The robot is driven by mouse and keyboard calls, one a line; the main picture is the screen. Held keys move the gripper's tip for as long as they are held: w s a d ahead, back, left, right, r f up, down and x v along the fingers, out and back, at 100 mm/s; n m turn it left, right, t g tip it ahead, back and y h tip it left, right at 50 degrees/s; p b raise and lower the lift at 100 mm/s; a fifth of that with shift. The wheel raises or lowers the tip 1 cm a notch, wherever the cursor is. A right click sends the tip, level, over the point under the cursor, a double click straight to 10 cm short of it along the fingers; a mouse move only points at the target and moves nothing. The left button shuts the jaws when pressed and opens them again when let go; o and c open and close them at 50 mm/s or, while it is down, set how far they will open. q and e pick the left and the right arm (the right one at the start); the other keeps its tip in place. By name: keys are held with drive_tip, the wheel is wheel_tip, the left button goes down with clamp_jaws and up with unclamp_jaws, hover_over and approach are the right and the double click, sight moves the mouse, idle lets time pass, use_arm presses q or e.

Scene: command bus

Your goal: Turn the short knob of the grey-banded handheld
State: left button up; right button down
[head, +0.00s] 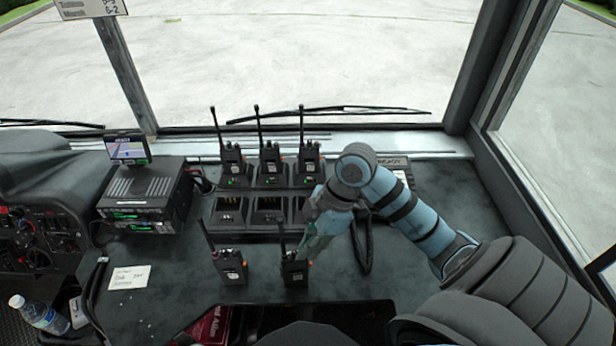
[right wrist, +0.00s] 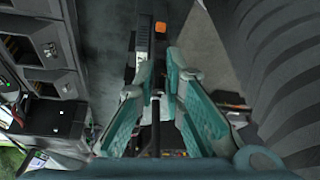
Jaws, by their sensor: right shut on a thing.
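A black handheld (head: 293,270) stands on the dark dash, front centre, its antenna pointing up. Its grey band is not clear to me. My right gripper (head: 305,252) reaches down from the right to the handheld's top. In the right wrist view the same handheld (right wrist: 144,42) lies beyond the fingertips, with an orange button on its side. There the teal fingers of my right gripper (right wrist: 161,76) are close together on the handheld's top, shut on its short knob, which they mostly hide. The antenna runs between the fingers towards the camera. My left gripper is not in view.
Another handheld (head: 230,268) stands just left. Behind is a charger (head: 262,232) with empty slots, then several handhelds (head: 270,165) in a back row. A radio unit (head: 143,188) and a white note (head: 129,277) are left.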

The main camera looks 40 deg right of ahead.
drive_tip(key=n, duration=0.1)
drive_tip(key=n+g+p, duration=0.1)
drive_tip(key=n, duration=0.1)
drive_tip(key=shift+w+r, duration=0.1)
drive_tip(key=shift+r, duration=0.15)
drive_tip(key=shift+w+n+g+p, duration=0.1)
drive_tip(key=shift+n+g+p, duration=0.2)
drive_tip(key=shift+n+p, duration=0.2)
drive_tip(key=shift+f, duration=0.25)
drive_tip(key=c, duration=1.6)
unclamp_jaws()
drive_tip(key=shift+c, duration=0.2)
drive_tip(key=w+d+r, duration=0.1)
drive_tip(key=d, duration=1.1)
drive_tip(key=shift+d, duration=0.25)
